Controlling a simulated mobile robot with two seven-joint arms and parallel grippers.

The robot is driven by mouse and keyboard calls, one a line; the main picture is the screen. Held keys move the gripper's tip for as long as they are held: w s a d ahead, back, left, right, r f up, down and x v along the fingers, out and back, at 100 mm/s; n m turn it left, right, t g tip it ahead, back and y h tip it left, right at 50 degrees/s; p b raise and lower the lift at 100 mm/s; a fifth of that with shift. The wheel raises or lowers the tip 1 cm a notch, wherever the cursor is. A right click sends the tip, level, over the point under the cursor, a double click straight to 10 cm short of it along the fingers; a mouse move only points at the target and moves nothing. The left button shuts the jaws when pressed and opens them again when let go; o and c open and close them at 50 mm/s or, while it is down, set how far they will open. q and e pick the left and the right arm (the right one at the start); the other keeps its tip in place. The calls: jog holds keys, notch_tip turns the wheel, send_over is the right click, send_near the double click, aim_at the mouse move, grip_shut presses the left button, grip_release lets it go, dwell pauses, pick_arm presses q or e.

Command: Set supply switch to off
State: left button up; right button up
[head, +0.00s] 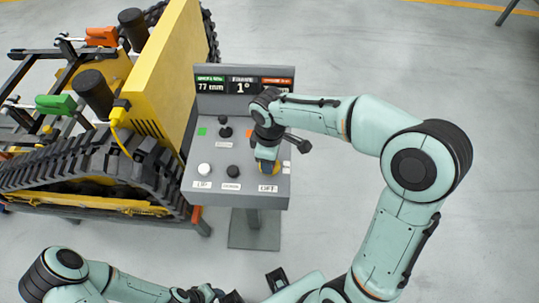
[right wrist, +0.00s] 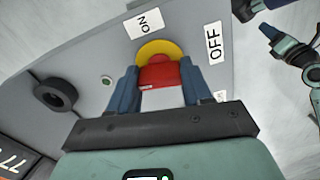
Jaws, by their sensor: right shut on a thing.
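The supply switch is a red knob (right wrist: 160,75) on a yellow disc (right wrist: 158,48) in the right wrist view. An ON label (right wrist: 144,23) lies beside the disc at the upper left and an OFF label (right wrist: 214,43) to its right. My right gripper (right wrist: 162,88) is shut on the red knob, one blue finger on each side. Which label the knob points to cannot be told. In the head view my right gripper (head: 267,160) comes down on the panel's right side, hiding most of the switch. My left gripper is low in the head view, its fingers unclear.
The grey control panel (head: 215,172) stands on a pedestal (head: 250,237). A yellow tracked carrier (head: 150,90) is close on the left. Floor at right is clear.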

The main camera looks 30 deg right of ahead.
pick_arm(q)
jog(key=shift+w+r, duration=0.2)
jog(key=shift+r, duration=0.15)
pick_arm(e)
jog(key=shift+n, duration=0.8)
jog(key=o, duration=1.1)
jog(key=shift+c, duration=0.2)
pick_arm(q)
jog(key=shift+w+r+p, duration=0.35)
jog(key=shift+r+p, duration=0.25)
jog(key=shift+w+r+p, duration=0.35)
jog(key=shift+r+p, duration=0.2)
pick_arm(e)
notch_tip(320, 180, up, 14)
jog(key=shift+f, duration=0.25)
pick_arm(q)
jog(key=shift+s, duration=0.1)
pick_arm(e)
jog(key=shift+f, duration=0.1)
